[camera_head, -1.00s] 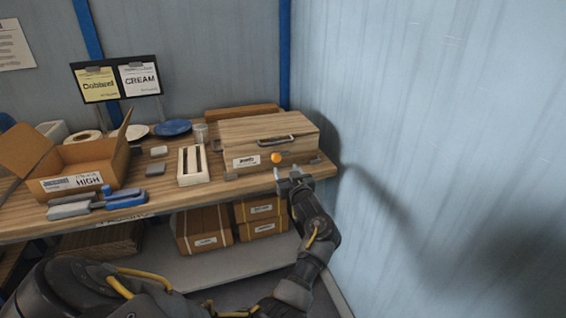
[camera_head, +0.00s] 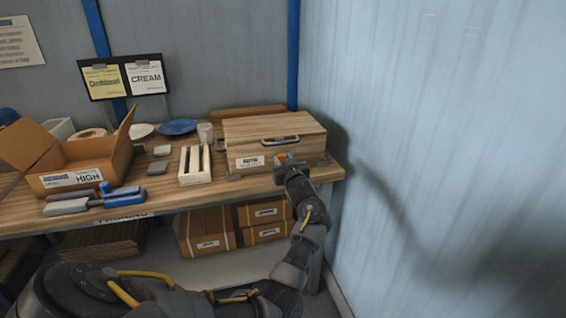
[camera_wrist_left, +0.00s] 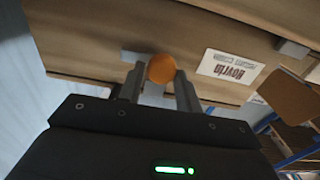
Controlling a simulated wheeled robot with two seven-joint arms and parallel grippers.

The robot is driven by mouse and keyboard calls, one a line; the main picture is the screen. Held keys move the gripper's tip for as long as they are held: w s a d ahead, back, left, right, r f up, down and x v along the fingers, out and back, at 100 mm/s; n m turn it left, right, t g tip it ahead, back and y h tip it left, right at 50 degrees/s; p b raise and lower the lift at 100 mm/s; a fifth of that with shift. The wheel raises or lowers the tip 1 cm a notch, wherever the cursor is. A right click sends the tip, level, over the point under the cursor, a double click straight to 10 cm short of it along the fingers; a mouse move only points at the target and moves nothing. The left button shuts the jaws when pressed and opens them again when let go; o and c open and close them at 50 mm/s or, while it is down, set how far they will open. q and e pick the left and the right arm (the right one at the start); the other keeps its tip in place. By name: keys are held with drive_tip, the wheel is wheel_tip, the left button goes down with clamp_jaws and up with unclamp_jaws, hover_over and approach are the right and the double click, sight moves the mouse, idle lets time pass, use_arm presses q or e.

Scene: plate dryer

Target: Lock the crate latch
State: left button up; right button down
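The wooden crate (camera_head: 272,133) stands closed at the right end of the workbench, with a dark handle (camera_head: 281,140) and a white label on its front. An orange round knob (camera_head: 282,157) sits low on the crate front, taken to be the latch. It also shows in the left wrist view (camera_wrist_left: 161,68). My left gripper (camera_head: 287,161) is at the crate front. In the left wrist view its two fingers (camera_wrist_left: 158,88) are apart, one on each side of the knob. Firm contact cannot be told. My right gripper is not in view.
A white wooden rack (camera_head: 195,166) stands left of the crate. An open cardboard box (camera_head: 75,165) and blue-grey tools (camera_head: 95,200) are further left. Boxes (camera_head: 207,232) lie on the shelf below. The light-blue wall (camera_head: 430,150) is close on the right.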

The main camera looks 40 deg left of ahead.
use_arm(q)
drive_tip(key=c, duration=0.5)
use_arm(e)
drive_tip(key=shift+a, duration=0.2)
